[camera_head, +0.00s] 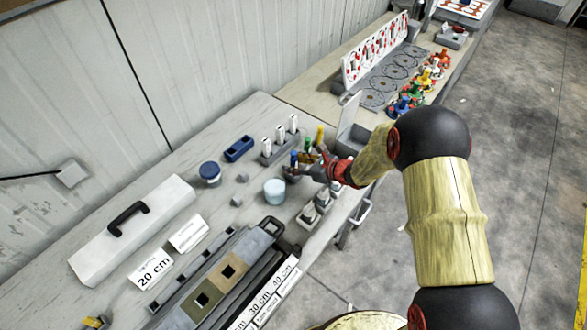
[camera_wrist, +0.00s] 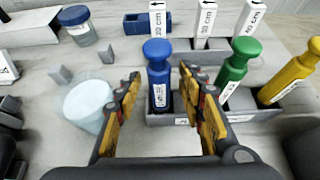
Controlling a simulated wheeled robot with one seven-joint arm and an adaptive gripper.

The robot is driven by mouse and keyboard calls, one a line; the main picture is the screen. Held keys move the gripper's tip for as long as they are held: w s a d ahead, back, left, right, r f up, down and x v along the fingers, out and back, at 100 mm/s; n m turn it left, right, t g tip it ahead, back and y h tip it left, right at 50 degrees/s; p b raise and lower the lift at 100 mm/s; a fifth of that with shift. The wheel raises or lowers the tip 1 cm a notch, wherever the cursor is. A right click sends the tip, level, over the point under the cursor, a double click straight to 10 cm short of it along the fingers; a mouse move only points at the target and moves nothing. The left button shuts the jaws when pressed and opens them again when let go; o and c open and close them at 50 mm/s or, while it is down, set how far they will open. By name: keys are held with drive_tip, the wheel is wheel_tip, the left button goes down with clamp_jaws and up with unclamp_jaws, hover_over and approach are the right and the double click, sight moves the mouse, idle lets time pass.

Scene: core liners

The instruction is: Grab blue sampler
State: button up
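The blue sampler (camera_wrist: 158,80) stands upright in a grey holder (camera_wrist: 165,118), with its round knob on top and a white label on its body. It also shows in the head view (camera_head: 294,159), partly beside my gripper. My gripper (camera_wrist: 160,76) is open, with one finger on each side of the blue sampler in the wrist view. Gaps show between the fingers and the sampler, though I cannot tell the depth. In the head view my gripper (camera_head: 299,173) is low over the table at the holder.
A green sampler (camera_wrist: 237,66) and a yellow sampler (camera_wrist: 292,75) stand to the right in the holder. A pale round container (camera_wrist: 86,104) is close by my left finger. White labelled liners (camera_wrist: 204,20) stand behind. A blue-lidded jar (camera_wrist: 76,24) is at the back left.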

drive_tip(key=shift+w+a+f, duration=0.1)
drive_tip(key=shift+w+a, duration=0.05)
drive_tip(key=shift+c, duration=1.1)
drive_tip(key=c, duration=0.8)
